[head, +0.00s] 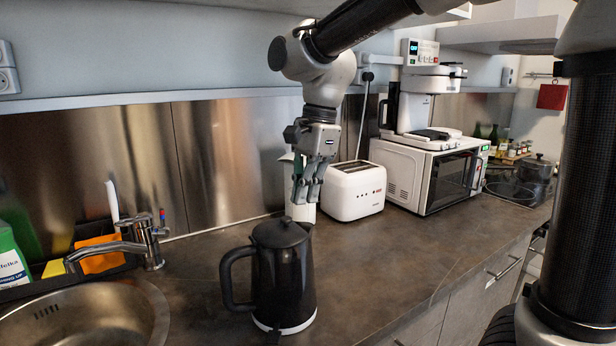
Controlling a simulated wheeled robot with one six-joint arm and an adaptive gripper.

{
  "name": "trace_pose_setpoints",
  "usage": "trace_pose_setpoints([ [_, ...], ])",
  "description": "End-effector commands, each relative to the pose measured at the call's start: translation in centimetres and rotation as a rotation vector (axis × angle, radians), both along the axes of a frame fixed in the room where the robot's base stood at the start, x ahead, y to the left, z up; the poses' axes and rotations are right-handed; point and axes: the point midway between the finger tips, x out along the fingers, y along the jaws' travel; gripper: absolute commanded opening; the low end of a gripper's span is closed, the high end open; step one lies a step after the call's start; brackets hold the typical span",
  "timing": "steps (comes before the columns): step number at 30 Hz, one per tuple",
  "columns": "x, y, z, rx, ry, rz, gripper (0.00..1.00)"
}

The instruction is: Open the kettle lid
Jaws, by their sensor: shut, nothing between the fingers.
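A black kettle (284,282) stands upright on the dark countertop near the front, with its handle (228,280) to the left. Its lid (278,233) lies flat on top and looks closed, with a small knob showing. My gripper (303,200) points down just behind and above the lid, slightly right of its middle. The fingers are shut and hold nothing. In the picture the fingertips end close to the lid's far edge; whether they touch it cannot be told from this one view.
A white toaster (352,192) stands behind and right of my gripper, with a pale upright object (301,211) beside it. A white microwave (424,178) stands further right. A sink (85,318) and tap (145,240) are on the left. The countertop (400,260) right of the kettle is clear.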

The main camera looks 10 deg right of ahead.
Motion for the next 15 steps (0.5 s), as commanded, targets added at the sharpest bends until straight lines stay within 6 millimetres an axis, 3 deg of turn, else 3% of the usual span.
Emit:
trace_pose_setpoints([
  [6, 0.0, 0.6, -3.2, 0.0, 0.001, 0.001, 0.0],
  [15, 0.0, 0.8, -4.4, 0.0, -0.001, 0.001, 0.0],
])
